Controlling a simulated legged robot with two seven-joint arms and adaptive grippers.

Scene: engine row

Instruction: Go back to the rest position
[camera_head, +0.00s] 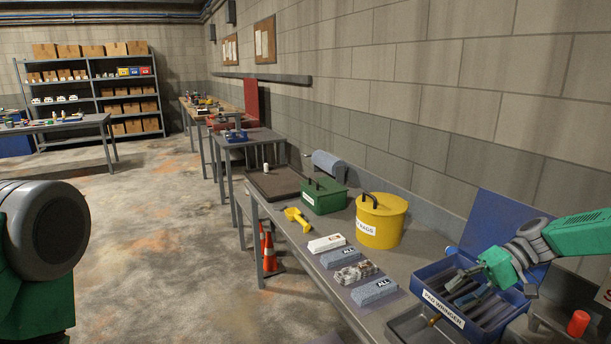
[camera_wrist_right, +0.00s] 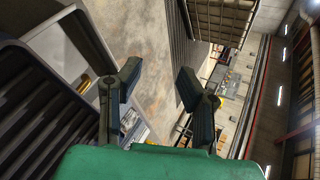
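My right gripper (camera_head: 472,275) reaches in from the right over the open blue box (camera_head: 439,306) with the white label. In the right wrist view its two dark fingers (camera_wrist_right: 159,85) stand apart, with nothing held between them. The floor shows through the gap. Several dark and grey long items lie in the blue box, partly hidden by the gripper. Whether the fingers touch anything in the box I cannot tell. My left arm shows at the left edge, but its gripper is out of view.
The bench (camera_head: 325,283) bears a yellow bin (camera_head: 381,222), a green box (camera_head: 323,198), a yellow tool (camera_head: 297,219) and several small packs. A red cylinder (camera_head: 578,323) is right of the blue box. Orange cones (camera_head: 270,251) stand by the bench. Open floor (camera_head: 160,260) lies left.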

